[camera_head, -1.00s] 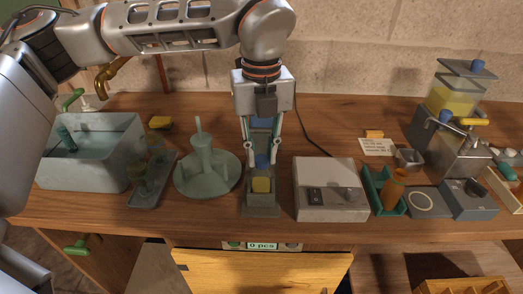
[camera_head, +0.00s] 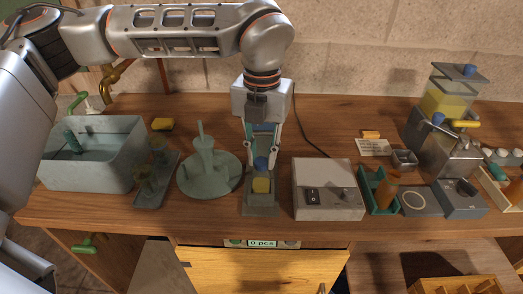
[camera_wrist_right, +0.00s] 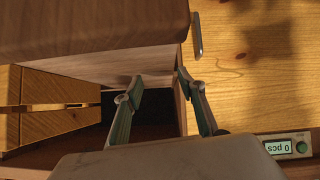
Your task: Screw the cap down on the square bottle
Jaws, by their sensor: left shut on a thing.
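The square bottle (camera_head: 261,185), with yellow contents, stands upright in a grey holder (camera_head: 260,208) on the bench. Its blue cap (camera_head: 261,163) sits at the bottle's top; I cannot tell how tight it is. My left gripper (camera_head: 261,160) points down from above, shut on the cap, with one finger on each side. My right gripper (camera_wrist_right: 160,79) shows in the right wrist view with its fingers apart and nothing between them. It is low, near the bench's wooden front.
A grey switch box (camera_head: 328,189) stands close right of the holder. A round green stand (camera_head: 209,178) is close left. A basin (camera_head: 92,158) lies farther left, and a press with yellow liquid (camera_head: 444,137) at the right. A counter (camera_head: 262,243) reads "0 pcs".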

